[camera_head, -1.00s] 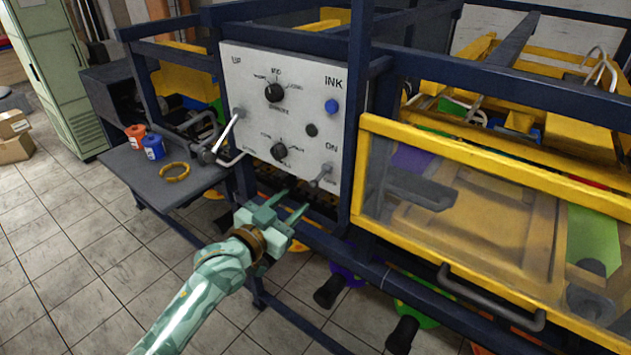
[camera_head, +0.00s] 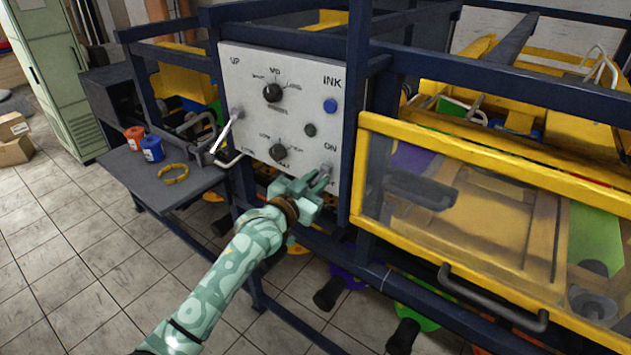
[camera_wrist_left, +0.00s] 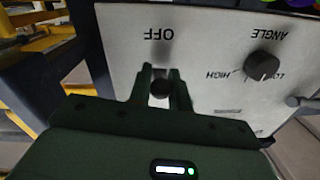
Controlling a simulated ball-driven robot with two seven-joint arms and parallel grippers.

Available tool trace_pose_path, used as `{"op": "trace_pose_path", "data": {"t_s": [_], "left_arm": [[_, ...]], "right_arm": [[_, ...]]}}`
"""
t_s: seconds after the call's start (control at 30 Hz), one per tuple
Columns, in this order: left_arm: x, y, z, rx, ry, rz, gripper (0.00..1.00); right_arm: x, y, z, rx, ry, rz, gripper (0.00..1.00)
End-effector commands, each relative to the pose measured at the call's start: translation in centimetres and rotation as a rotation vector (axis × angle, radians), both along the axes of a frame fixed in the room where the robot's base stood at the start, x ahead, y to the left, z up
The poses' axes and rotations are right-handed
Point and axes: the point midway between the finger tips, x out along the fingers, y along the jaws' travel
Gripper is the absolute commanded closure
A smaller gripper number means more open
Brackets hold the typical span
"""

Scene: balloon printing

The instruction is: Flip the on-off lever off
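The white control panel (camera_head: 240,75) stands upright on the machine, with "INK" and "ON" printed at its right side. The on-off lever (camera_head: 325,170) is below "ON", mostly hidden by my left gripper (camera_head: 318,182). In the left wrist view the lever's dark round knob (camera_wrist_left: 160,88) sits between the two fingers of my left gripper (camera_wrist_left: 162,84), with "OFF" beyond it. The fingers lie very close to the knob on both sides; I cannot tell whether they press on it. My right gripper is not in view.
Two dials (camera_head: 272,92) and a long silver lever (camera_head: 228,130) are on the panel. A blue post (camera_head: 358,130) and a yellow-framed clear cover (camera_head: 480,157) stand to the right. A side table (camera_head: 160,190) holds ink cans and a yellow ring.

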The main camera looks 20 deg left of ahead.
Motion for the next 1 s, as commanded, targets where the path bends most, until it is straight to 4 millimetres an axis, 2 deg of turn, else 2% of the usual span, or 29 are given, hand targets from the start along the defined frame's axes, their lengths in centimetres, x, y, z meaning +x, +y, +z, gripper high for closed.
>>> {"op": "trace_pose_path", "data": {"t_s": [0.13, 0.4, 0.73, 0.77, 0.8, 1.0], "left_arm": [[0.0, 0.0, -0.2, -0.001, -0.007, 0.001, 1.00], [0.3, -0.1, -1.2, -0.052, -0.143, 0.000, 1.00], [0.2, -0.1, -0.6, -0.059, -0.164, -0.001, 1.00], [0.2, -0.1, -0.6, -0.059, -0.164, -0.001, 0.75], [0.2, -0.1, -0.6, -0.059, -0.164, -0.001, 0.64], [0.2, -0.1, -0.7, -0.059, -0.164, -0.001, 0.62]], "right_arm": [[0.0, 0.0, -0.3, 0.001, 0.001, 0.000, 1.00], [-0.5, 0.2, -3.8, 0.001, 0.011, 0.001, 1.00], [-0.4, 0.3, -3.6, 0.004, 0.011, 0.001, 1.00], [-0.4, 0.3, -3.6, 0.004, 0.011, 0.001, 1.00], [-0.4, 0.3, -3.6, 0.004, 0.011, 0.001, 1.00], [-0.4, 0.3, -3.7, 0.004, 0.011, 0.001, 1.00]]}}
